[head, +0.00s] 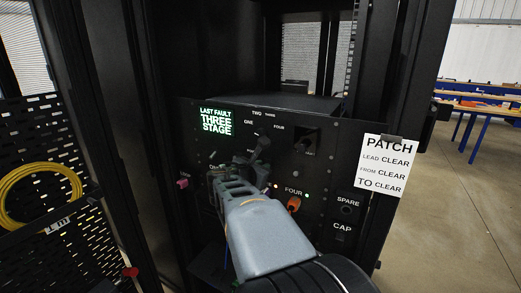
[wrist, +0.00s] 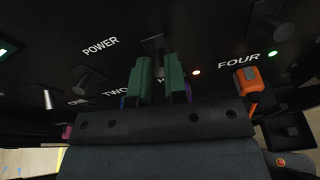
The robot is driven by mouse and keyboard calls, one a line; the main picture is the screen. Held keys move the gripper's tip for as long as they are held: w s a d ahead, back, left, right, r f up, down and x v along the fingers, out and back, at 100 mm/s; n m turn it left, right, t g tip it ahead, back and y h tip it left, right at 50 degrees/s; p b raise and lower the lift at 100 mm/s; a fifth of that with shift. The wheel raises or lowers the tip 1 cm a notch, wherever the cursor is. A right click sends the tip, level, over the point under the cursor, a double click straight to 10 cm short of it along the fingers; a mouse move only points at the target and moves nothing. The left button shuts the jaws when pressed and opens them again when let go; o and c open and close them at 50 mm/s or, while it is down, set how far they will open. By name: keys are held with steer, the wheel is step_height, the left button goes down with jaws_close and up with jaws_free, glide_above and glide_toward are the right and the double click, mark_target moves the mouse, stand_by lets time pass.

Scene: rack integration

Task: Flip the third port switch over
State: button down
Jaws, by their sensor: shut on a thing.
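The black rack panel (head: 325,165) carries port labels, and ONE, TWO and FOUR read in the wrist view. The third label is mostly hidden behind my fingers, with only a letter showing between them. My gripper (wrist: 158,72) reaches the panel there, its two green fingers closed around a dark switch lever (wrist: 154,44) above that label. The lever's lower part is hidden by the fingers, so I cannot tell its position. In the head view my gripper (head: 258,168) covers the middle of the panel.
An orange plug (head: 294,204) sits at port FOUR, close right of my gripper. A pink plug (head: 183,183) is at the left. A green display (head: 216,121) reads LAST FAULT THREE STAGE. A PATCH card (head: 385,165) hangs right. A yellow cable coil (head: 40,196) hangs far left.

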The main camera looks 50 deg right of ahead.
steer(key=r+y+p, duration=0.1)
steer(key=y+p, duration=0.1)
steer(key=p, duration=0.3)
steer(key=shift+d, duration=0.15)
steer(key=shift+f+g+y+p, duration=0.15)
steer(key=shift+g+y+p, duration=0.15)
steer(key=shift+p, duration=0.25)
steer(key=c, duration=1.1)
jaws_free()
steer(key=shift+c, duration=0.2)
steer(key=v, duration=1.3)
steer(key=shift+a, duration=0.35)
steer(key=shift+s, duration=0.1)
